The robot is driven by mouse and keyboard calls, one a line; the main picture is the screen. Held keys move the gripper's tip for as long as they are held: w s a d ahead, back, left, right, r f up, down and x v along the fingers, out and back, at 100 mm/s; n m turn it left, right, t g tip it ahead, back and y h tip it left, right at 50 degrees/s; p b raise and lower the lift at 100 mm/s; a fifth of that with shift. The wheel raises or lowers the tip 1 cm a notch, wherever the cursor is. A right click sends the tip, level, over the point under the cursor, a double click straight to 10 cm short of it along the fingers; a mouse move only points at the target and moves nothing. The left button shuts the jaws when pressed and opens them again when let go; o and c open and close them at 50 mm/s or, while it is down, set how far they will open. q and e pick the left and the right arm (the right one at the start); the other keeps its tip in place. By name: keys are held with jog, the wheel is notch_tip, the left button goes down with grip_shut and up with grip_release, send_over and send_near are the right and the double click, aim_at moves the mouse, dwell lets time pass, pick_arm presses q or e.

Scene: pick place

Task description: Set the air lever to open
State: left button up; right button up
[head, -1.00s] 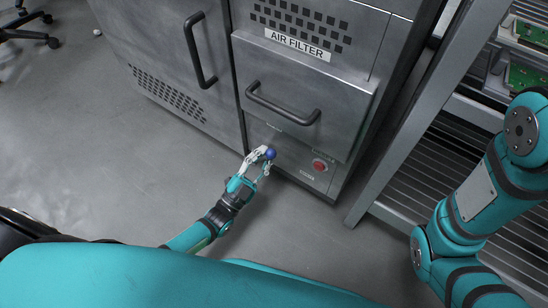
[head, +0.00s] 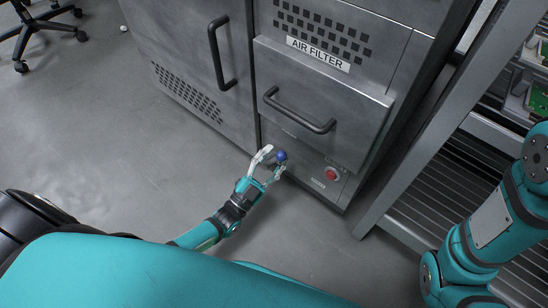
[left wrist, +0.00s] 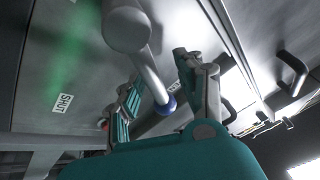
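The air lever is a grey bar (left wrist: 147,62) on a round pivot, with a blue knob (head: 281,155) at its end, low on the metal cabinet. The knob also shows in the left wrist view (left wrist: 166,106). A label reading SHUT (left wrist: 64,102) is on the panel to the left of the lever in that view. My left gripper (head: 274,158) is at the knob, its fingers spread; in the left wrist view (left wrist: 158,75) they stand on either side of the bar. I cannot tell whether either finger touches it. My right gripper is out of view.
A red button (head: 332,174) sits right of the lever. A drawer with a black handle (head: 300,110) overhangs above, under the AIR FILTER label (head: 317,53). A metal rack (head: 425,130) stands to the right.

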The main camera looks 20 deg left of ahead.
pick_arm(q)
jog(key=shift+d, duration=0.1)
jog(key=shift+s, duration=0.1)
jog(key=shift+s+f, duration=0.2)
jog(key=v, duration=1.1)
jog(key=shift+s, duration=0.15)
jog(key=shift+a, duration=0.2)
